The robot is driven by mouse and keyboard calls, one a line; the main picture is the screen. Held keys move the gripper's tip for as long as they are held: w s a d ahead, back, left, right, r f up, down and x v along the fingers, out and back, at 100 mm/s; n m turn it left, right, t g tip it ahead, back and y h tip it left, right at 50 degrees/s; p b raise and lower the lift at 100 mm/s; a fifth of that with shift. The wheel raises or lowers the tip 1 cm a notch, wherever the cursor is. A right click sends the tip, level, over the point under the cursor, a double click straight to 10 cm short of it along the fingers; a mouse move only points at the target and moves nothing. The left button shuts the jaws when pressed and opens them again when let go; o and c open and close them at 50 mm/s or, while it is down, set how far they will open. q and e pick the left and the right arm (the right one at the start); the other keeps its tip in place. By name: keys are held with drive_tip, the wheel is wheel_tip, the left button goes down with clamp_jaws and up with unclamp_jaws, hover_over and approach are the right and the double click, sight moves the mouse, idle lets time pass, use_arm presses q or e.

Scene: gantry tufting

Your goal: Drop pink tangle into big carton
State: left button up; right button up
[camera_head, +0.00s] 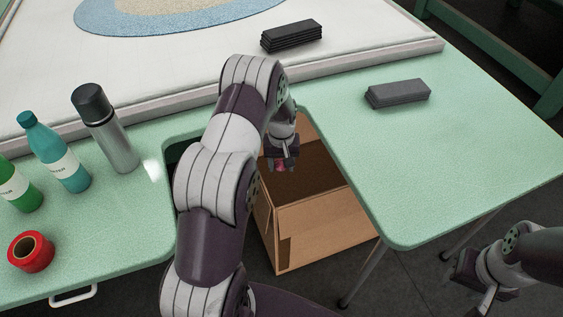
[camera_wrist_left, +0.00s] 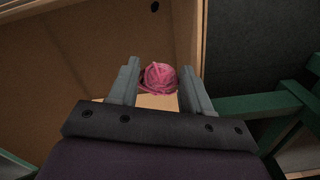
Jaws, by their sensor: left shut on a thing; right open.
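The pink tangle (camera_wrist_left: 159,78) is a small ball of pink strands between the fingers of my left gripper (camera_wrist_left: 160,90) in the left wrist view. In the head view the pink tangle (camera_head: 281,166) shows just below the left gripper (camera_head: 284,160), which is shut on it. The big carton (camera_head: 325,225) is an open brown cardboard box on the floor in the table's cutout. My left gripper holds the tangle over the carton's opening. My right gripper (camera_head: 484,300) is at the lower right, open, partly cut off by the frame edge.
The green table (camera_head: 470,150) surrounds the cutout. A grey bottle (camera_head: 108,130), teal bottle (camera_head: 58,155), green bottle (camera_head: 15,188) and red tape roll (camera_head: 31,251) stand at left. A grey block (camera_head: 398,93) lies at right; dark stacked pieces (camera_head: 292,37) lie on the white frame behind.

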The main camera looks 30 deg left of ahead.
sight(281, 163)
use_arm(q)
drive_tip(key=o, duration=1.1)
drive_tip(key=shift+c, duration=0.2)
wheel_tip(281, 163, up, 13)
drive_tip(key=p, duration=0.1)
drive_tip(key=shift+f+p, duration=0.15)
drive_tip(key=shift+p, duration=0.15)
